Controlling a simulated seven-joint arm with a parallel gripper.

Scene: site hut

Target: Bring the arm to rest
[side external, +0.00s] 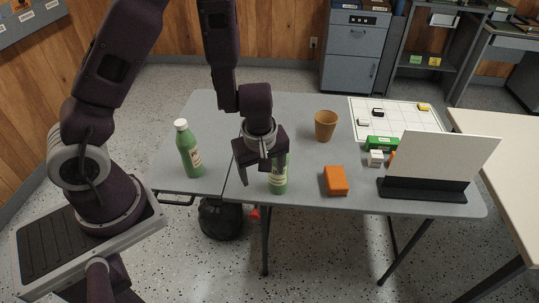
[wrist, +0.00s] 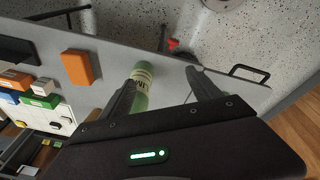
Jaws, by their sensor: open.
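My gripper (side external: 257,158) hangs over the middle of the grey table (side external: 222,120), fingers pointing down. In the wrist view its two fingers (wrist: 163,80) are spread apart, with no object held between them. A green bottle (side external: 279,178) stands on the table just beyond or beside the fingers; its upper part is hidden by my gripper. It also shows in the wrist view (wrist: 141,82) next to one finger, and I cannot tell whether they touch. A second green bottle (side external: 189,152) with a white cap stands upright at the left of the table.
A brown cup (side external: 325,126), an orange block (side external: 336,181), a white panel on a black stand (side external: 428,192), and a green block (side external: 380,143) stand on the right half. A white gridded board (side external: 400,113) with small blocks lies behind. The table's front left is clear.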

